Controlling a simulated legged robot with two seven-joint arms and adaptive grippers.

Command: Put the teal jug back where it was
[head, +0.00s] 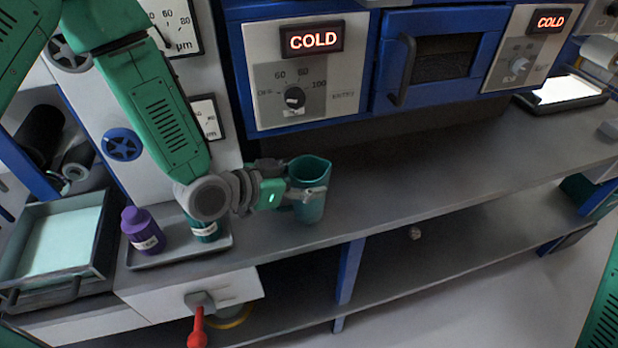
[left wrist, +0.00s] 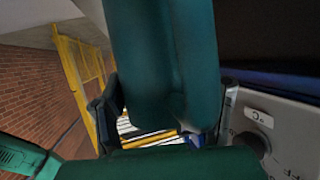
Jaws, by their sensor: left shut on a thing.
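The teal jug (head: 309,196) is upright on or just above the grey counter, below the left oven panel; I cannot tell whether its base touches. My left gripper (head: 300,193) comes in from the left and is shut on the jug at its handle side. In the left wrist view the jug (left wrist: 168,65) fills the middle, close to the camera, with a gripper finger (left wrist: 108,110) beside it. My right gripper is not in view; only a green part of my body shows at the right edge.
A shallow grey tray (head: 150,262) left of the jug holds a purple bottle (head: 142,230) and a teal container (head: 203,229), partly hidden by my arm. A tray with a pale sheet (head: 60,244) stands farther left. The counter (head: 430,178) right of the jug is clear.

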